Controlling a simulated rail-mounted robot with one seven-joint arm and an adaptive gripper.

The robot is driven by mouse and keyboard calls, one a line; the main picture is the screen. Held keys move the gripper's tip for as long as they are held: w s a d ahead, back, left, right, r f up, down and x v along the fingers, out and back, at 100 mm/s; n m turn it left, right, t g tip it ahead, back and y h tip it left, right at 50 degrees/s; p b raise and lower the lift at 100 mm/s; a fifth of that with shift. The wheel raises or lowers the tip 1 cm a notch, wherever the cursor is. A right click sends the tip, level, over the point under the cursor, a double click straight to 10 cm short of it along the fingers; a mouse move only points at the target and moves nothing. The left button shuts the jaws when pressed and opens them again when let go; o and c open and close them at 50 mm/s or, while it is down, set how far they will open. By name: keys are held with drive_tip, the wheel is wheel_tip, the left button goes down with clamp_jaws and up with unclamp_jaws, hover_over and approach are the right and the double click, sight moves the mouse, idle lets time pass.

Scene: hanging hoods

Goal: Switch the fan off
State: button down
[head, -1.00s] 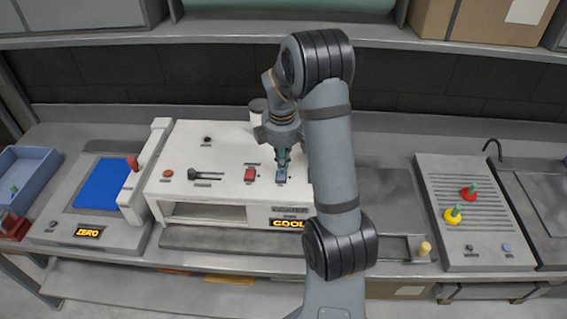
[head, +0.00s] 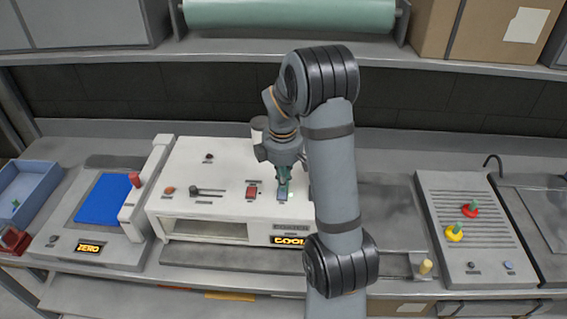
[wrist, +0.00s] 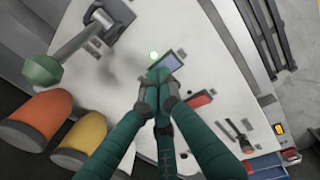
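The white machine (head: 195,225) in the middle of the bench has a red rocker switch (head: 252,191) and a blue rocker switch (head: 282,195) on its sloped top. Both also show in the wrist view, the blue one (wrist: 171,62) just beyond my fingertips and the red one (wrist: 200,100) to the right. In the wrist view the gripper (wrist: 159,76) holds nothing. Switch labels are unreadable.
The machine's top also has a slider (head: 207,192), an orange button (head: 169,190) and a dark knob (head: 209,157). A "COOL" display (head: 288,240) is on its front. A blue-pad unit (head: 103,200) stands left, a ribbed panel (head: 470,250) right.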

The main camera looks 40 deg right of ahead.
sight(283, 196)
wheel_tip(283, 196, up, 13)
drive_tip(key=s+a, duration=0.1)
drive_tip(key=shift+p, duration=0.45)
drive_tip(key=c, duration=2.5)
unclamp_jaws()
drive_tip(key=shift+s+f, duration=0.1)
drive_tip(key=shift+f, duration=0.05)
drive_tip(key=shift+c, duration=0.2)
